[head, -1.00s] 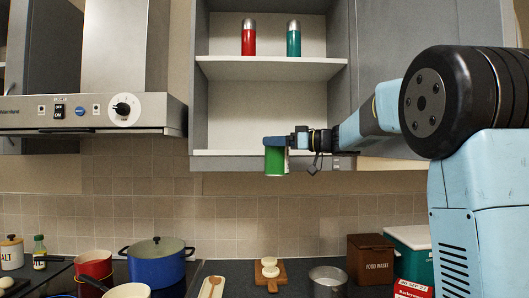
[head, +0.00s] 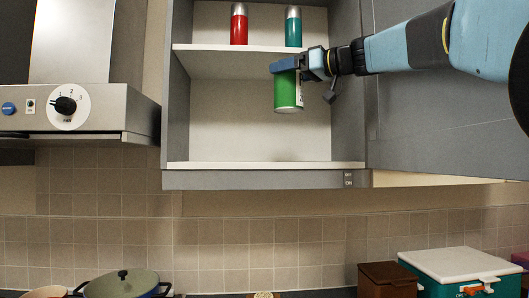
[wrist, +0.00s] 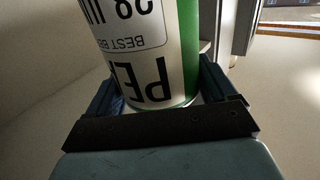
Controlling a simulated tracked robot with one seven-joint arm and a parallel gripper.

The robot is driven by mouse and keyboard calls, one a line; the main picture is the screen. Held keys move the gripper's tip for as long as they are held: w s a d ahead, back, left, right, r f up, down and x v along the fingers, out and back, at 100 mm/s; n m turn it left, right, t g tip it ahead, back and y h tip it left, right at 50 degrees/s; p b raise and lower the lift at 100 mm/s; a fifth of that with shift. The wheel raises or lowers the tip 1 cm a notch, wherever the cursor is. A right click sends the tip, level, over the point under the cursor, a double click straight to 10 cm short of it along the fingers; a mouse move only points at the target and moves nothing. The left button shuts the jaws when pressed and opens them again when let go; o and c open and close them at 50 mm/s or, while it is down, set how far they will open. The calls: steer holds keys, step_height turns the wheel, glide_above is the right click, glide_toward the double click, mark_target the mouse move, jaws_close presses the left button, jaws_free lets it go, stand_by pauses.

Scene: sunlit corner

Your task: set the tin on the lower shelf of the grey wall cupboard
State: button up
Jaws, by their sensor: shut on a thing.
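The green tin (head: 288,91) hangs upright in my gripper (head: 286,66), in front of the open lower space of the grey wall cupboard (head: 178,110). My gripper is shut on the tin's upper part. In the wrist view the tin (wrist: 140,50) shows a white label with black print, held between the jaws (wrist: 160,112). The lower shelf (head: 262,166) is bare, and the tin's base is above its level. I cannot tell how far the tin is inside the cupboard.
The upper shelf (head: 245,48) carries a red flask (head: 239,26) and a teal flask (head: 293,28); my gripper is close below its front edge. A cooker hood (head: 90,95) is at left. Below are a lidded pot (head: 122,284), a brown box (head: 387,276) and a cooler box (head: 455,266).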

steer(key=w+a+f, duration=0.4)
steer(key=w+f, duration=0.8)
steer(key=shift+w+a+f, duration=0.2)
steer(key=shift+w+f, duration=0.15)
steer(key=shift+f, duration=0.05)
steer(key=o, duration=1.7)
steer(key=shift+f, duration=0.1)
steer(key=shift+v, duration=3.75)
